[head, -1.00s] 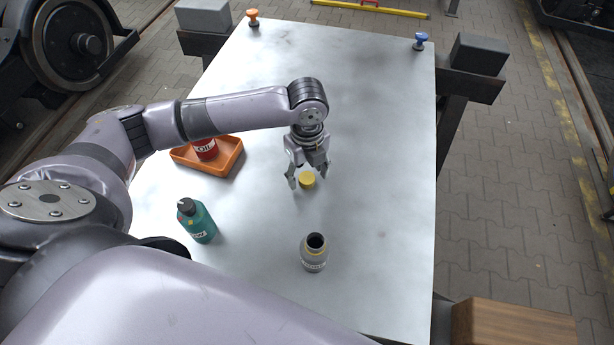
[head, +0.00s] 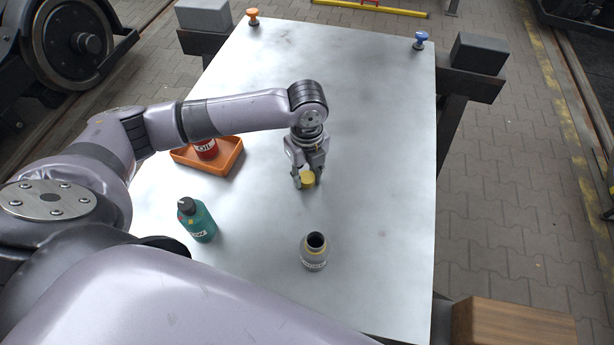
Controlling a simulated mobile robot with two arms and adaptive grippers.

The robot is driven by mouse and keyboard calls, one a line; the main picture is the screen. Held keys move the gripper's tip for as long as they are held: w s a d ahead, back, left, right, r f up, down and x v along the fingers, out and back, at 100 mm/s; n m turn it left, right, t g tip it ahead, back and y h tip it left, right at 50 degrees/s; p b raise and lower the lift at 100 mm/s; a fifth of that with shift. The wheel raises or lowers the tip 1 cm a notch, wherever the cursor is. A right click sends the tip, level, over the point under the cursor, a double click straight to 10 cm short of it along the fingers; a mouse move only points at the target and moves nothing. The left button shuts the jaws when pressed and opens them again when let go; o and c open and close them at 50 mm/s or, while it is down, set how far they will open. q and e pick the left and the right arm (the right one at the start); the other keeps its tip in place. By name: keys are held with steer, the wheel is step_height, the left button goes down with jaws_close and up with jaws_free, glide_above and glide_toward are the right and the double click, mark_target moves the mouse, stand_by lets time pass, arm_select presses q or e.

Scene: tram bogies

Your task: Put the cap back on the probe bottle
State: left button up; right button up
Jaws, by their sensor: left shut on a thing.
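The probe bottle (head: 313,253) is grey with a pale label and a dark open mouth. It stands upright on the metal table, toward the near edge. The yellow cap (head: 307,181) is farther back on the table, behind the bottle. My left gripper (head: 307,180) is shut on the cap, with one finger on each side of it. The cap is at or close to the table surface; I cannot tell if it touches. My right gripper is not in view.
A teal bottle (head: 197,222) with a dark cap stands left of the probe bottle. An orange tray (head: 228,160) with a red oil can (head: 205,148) lies behind it. An orange knob (head: 253,14) and a blue knob (head: 421,38) are at the far edge. The table's right side is clear.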

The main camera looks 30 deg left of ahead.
mark_target(306, 183)
arm_select(q)
steer(key=shift+r, duration=0.1)
step_height(306, 183, up, 20)
steer(key=shift+f, duration=0.1)
stand_by(0.4)
stand_by(0.4)
steer(key=s+d+f+n, duration=0.1)
steer(key=s+f+n, duration=0.1)
steer(key=n, duration=0.6)
steer(key=s+d+f+n, duration=0.1)
steer(key=s+n, duration=0.1)
steer(key=n, duration=0.6)
steer(key=s+f+n, duration=0.2)
steer(key=s+n, duration=0.1)
steer(key=n, duration=0.5)
steer(key=shift+d+f, duration=0.35)
steer(key=shift+d, duration=0.05)
steer(key=shift+s, duration=0.1)
